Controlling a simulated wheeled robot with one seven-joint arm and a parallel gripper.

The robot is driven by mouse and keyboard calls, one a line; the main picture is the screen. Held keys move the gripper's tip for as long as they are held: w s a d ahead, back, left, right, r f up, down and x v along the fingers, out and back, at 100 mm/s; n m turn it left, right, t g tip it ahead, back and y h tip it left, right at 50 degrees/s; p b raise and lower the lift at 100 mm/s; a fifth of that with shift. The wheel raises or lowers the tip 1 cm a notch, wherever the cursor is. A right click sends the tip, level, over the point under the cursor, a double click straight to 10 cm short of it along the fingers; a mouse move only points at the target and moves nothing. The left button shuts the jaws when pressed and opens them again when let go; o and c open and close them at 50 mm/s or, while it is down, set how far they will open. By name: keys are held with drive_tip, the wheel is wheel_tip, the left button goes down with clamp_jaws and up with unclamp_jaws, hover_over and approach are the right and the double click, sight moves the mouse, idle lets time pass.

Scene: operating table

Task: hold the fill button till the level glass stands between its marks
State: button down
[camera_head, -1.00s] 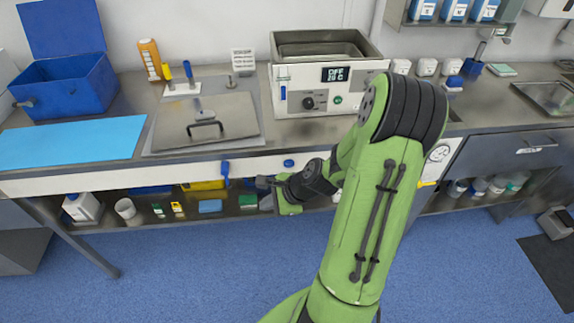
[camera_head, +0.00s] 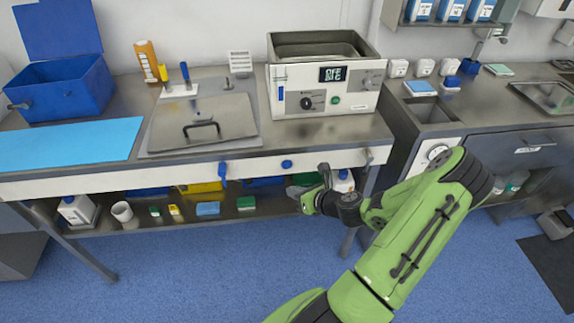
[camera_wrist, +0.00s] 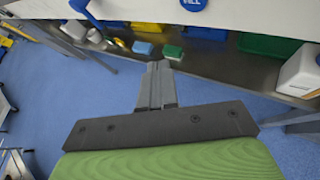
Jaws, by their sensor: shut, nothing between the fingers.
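The round blue fill button (camera_head: 287,164) sits on the white front panel of the bench. It also shows, cut by the top edge, in the wrist view (camera_wrist: 194,4), with white lettering. The level glass (camera_head: 281,97) is a narrow upright strip at the left of the steel bath's front; it looks blue, and its marks are too small to read. My gripper (camera_head: 325,172) is below and right of the button, apart from it. In the wrist view its fingers (camera_wrist: 158,68) are shut together and empty.
The steel bath (camera_head: 325,77) stands on the bench with a dial and a display. A blue lever (camera_head: 223,172) hangs on the panel left of the button. A shelf (camera_head: 185,218) with bottles and boxes runs below. Blue floor lies open in front.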

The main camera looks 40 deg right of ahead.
sight(287, 164)
drive_tip(key=w+d+p, duration=0.1)
drive_tip(key=w+d, duration=0.3)
drive_tip(key=w, duration=0.2)
drive_tip(key=shift+s, duration=0.1)
idle(1.9)
drive_tip(key=shift+w+d+p, duration=0.2)
drive_tip(key=shift+w+p, duration=0.15)
